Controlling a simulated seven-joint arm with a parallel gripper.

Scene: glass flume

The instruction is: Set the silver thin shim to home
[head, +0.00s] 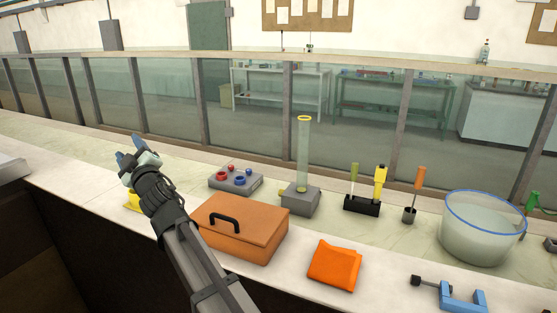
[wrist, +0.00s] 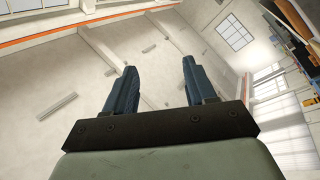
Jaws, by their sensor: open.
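I cannot make out a silver thin shim in either view, and no spot marked as home can be told. My gripper (head: 130,150) is raised over the left part of the bench in the head view. Its two blue fingers are apart with nothing between them. In the wrist view the gripper (wrist: 158,66) is open and empty, with only wall, ceiling and windows of the room beyond it.
An orange-brown box (head: 245,229) stands right of my arm, an orange cloth (head: 335,265) beside it. Behind are a knobbed grey block (head: 247,187), a glass cylinder (head: 303,155) and a black rack (head: 362,206). A basin (head: 482,238) and blue clamp (head: 462,295) are at right.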

